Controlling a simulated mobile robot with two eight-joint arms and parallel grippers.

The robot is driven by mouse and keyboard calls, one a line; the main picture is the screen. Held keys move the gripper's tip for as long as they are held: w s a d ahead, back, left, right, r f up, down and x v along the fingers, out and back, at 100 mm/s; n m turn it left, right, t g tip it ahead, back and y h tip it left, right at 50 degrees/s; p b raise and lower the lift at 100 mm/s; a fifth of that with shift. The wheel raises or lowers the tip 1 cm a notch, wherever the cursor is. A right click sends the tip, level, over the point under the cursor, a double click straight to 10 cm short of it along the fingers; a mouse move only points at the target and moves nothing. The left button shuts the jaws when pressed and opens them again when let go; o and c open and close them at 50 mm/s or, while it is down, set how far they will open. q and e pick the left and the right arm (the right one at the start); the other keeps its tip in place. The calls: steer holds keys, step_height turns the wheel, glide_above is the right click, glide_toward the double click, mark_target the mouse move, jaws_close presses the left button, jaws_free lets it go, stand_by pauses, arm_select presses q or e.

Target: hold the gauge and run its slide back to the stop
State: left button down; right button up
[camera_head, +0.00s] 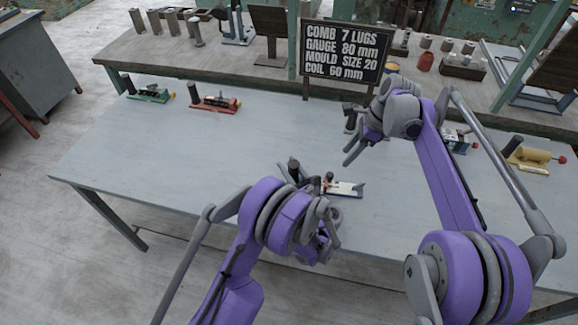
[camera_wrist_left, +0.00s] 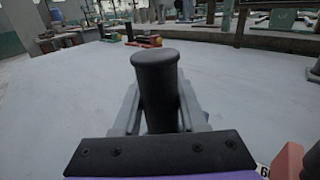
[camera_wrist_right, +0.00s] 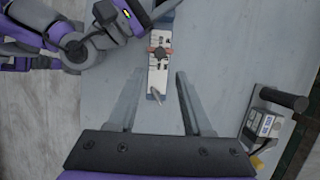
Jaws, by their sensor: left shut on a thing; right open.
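The gauge (camera_head: 345,188) lies near the front middle of the table, a pale plate with a reddish slide. My left gripper (camera_head: 297,175) is shut on its upright black handle (camera_wrist_left: 157,85), which stands between the fingers in the left wrist view. The right wrist view shows the gauge's white scale plate (camera_wrist_right: 157,75), the slide (camera_wrist_right: 160,52) with a dark knob, and a metal peg (camera_wrist_right: 156,95) towards the near end. My right gripper (camera_head: 358,145) is open and empty, above and behind the gauge; its fingers (camera_wrist_right: 158,88) point along the plate. The far end is partly hidden by my left arm.
A green device (camera_head: 150,93) and a red one (camera_head: 215,104) stand at the table's back left. A blue-and-white one (camera_head: 457,140) and a yellow one (camera_head: 530,157) stand right. A sign (camera_head: 345,50) stands behind. The table's left half (camera_head: 170,155) is largely clear.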

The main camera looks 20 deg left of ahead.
steer(key=shift+d+f, duration=0.15)
steer(key=shift+d, duration=0.1)
steer(key=c, duration=0.4)
steer(key=shift+m+y, duration=0.6)
steer(key=shift+y, duration=0.2)
steer(key=d, duration=0.2)
steer(key=d+f, duration=0.1)
steer(key=shift+s+d+f, duration=0.1)
steer(key=shift+s+d, duration=0.15)
steer(key=shift+d, duration=0.15)
jaws_close()
steer(key=s+d+m+t+y, duration=0.2)
steer(key=d+y, duration=0.1)
steer(key=d, duration=0.4)
glide_toward(340, 190)
steer(key=a, duration=0.2)
steer(key=shift+w+a+r, duration=0.1)
steer(key=shift+a+r, duration=0.1)
steer(key=shift+a, duration=0.15)
steer(key=a, duration=0.2)
steer(key=shift+w+a, duration=0.15)
steer(key=shift+a, duration=0.15)
steer(key=shift+w+a, duration=0.1)
steer(key=shift+a, duration=0.65)
